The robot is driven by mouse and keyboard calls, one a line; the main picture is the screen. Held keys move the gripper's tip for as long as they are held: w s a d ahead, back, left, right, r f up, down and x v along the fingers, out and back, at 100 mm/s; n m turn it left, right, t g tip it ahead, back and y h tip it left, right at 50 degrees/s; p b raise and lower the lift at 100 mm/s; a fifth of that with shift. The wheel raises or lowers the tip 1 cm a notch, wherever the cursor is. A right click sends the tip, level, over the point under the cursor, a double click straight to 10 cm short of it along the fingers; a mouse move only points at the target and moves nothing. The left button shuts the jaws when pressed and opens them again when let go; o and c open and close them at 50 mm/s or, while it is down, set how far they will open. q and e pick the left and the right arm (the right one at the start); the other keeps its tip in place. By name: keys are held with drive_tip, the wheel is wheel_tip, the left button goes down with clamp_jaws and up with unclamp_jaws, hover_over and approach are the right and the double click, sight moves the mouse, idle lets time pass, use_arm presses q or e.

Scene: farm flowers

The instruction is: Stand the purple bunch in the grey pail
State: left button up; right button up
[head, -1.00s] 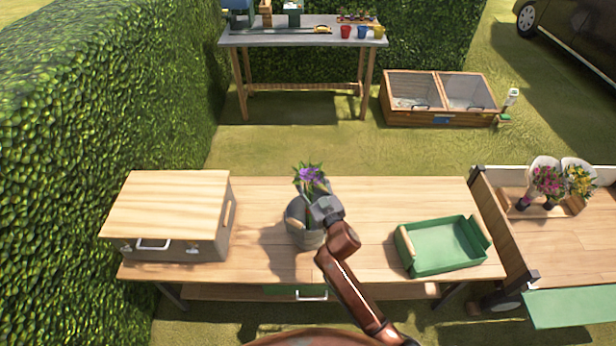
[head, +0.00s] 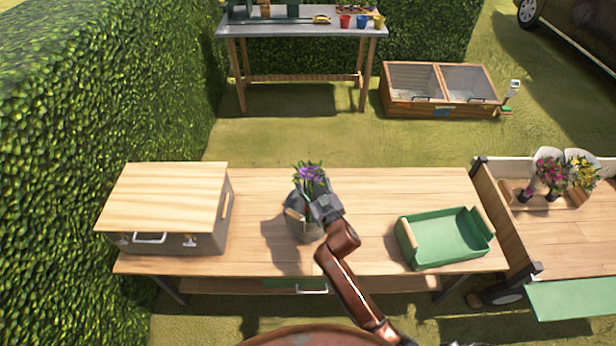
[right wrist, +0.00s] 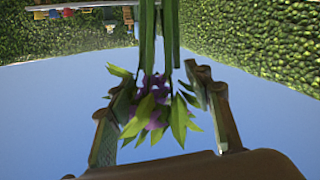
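The purple bunch (head: 308,173), purple flowers with green leaves, stands roughly upright over the grey pail (head: 300,229) in the middle of the table. Its heads show above the pail; the lower stems are hidden in the head view. My right gripper (head: 325,208) is at the pail's right rim, covering part of it. The pail does not show there. My left gripper is not in view.
A cart with other flower bunches (head: 550,175) is at the far right. The table (head: 375,195) is clear between pail and tray.

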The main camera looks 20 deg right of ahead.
drive_tip(key=o, duration=0.5)
drive_tip(key=shift+r, duration=0.15)
wheel_tip(320, 180, up, 10)
drive_tip(key=shift+f, duration=0.1)
idle(1.0)
